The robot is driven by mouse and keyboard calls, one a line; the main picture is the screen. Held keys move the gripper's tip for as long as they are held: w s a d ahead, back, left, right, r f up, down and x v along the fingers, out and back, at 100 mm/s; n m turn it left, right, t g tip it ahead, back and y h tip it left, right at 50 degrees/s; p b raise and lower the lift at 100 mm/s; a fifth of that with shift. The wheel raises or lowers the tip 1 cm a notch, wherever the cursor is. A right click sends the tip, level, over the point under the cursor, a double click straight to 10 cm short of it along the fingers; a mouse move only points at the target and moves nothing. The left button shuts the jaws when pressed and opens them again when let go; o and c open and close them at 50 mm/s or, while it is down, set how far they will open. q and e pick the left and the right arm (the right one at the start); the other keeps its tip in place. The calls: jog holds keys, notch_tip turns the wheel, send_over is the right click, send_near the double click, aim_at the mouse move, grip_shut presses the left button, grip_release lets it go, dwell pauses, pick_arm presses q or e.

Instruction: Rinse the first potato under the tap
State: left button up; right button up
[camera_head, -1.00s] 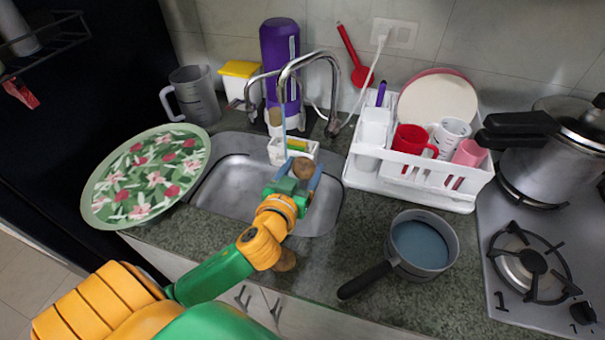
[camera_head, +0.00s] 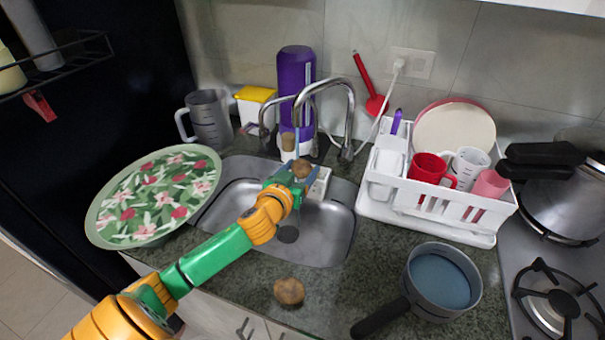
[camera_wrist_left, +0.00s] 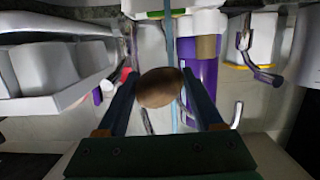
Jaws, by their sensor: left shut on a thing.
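A brown potato (camera_head: 302,168) is held between the fingers of my left gripper (camera_head: 292,176), over the back part of the sink (camera_head: 240,215). In the left wrist view the potato (camera_wrist_left: 159,88) sits between the two blue fingers. The curved metal tap (camera_head: 326,88) stands behind the sink, and a thin blue stream of water (camera_head: 297,138) comes down at the potato. The stream also shows in the left wrist view (camera_wrist_left: 170,45), right beside or behind the potato. A second potato (camera_head: 289,291) lies on the counter in front of the sink. My right gripper is not in view.
A floral tray (camera_head: 110,225) leans over the sink's left side. A white dish rack (camera_head: 450,222) with cups stands to the right. A pot of bluish liquid (camera_head: 440,280) sits at the front right. A purple bottle (camera_head: 296,75) stands behind the tap.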

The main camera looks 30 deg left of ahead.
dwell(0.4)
pick_arm(q)
jog(key=shift+w+d, duration=0.45)
jog(key=shift+s+a, duration=0.45)
jog(key=shift+s, duration=0.05)
jog(key=shift+w+d, duration=0.45)
jog(key=shift+w, duration=0.05)
